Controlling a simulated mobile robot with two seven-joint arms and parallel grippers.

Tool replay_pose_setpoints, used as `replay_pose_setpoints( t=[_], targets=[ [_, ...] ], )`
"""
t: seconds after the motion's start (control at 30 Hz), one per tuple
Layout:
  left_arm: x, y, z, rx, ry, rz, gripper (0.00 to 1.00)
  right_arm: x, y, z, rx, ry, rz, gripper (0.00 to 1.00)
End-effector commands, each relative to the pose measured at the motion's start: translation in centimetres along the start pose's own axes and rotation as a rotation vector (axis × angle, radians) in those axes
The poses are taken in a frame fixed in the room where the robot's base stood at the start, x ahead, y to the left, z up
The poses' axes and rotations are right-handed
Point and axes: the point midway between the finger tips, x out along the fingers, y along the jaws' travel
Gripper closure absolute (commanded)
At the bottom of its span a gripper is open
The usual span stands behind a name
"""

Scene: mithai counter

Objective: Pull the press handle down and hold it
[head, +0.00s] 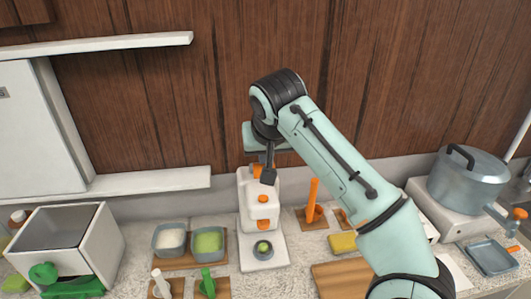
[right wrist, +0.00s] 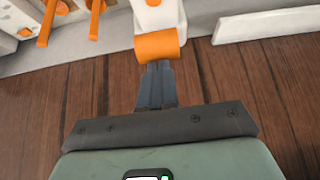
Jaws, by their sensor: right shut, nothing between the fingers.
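The white press (head: 258,207) stands upright on the counter near the middle of the head view. Its orange press handle (head: 256,171) is at the top, partly hidden by my gripper. In the right wrist view the handle (right wrist: 157,45) is an orange cylinder on the white press arm (right wrist: 157,14). My right gripper (head: 269,177) is shut and empty, its fingers at the handle. In the wrist view the fingertips (right wrist: 157,68) reach the handle's edge; I cannot tell if they touch it. A small green piece (head: 263,247) sits in a round holder on the press base. My left gripper is out of view.
Grey tubs of white (head: 170,239) and green (head: 208,242) filling stand left of the press. An orange tool (head: 312,201) stands upright to the right, beside a yellow block (head: 342,242). A large pot (head: 468,180) is far right. The wooden wall (head: 200,100) is close behind.

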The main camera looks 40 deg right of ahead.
Motion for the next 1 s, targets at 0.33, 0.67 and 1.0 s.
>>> replay_pose_setpoints(
  t=[0.33, 0.67, 1.0],
  targets=[
    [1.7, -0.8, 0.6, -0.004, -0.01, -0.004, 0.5, 0.4, 0.0, 0.9, -0.001, 0.031, -0.002, 1.0],
    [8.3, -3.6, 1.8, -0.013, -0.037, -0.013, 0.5, 1.9, 0.0, 4.4, -0.003, 0.189, -0.001, 1.0],
    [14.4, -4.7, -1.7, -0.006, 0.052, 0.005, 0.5, 4.4, 0.0, 8.2, -0.002, 0.399, 0.003, 1.0]
  ],
)
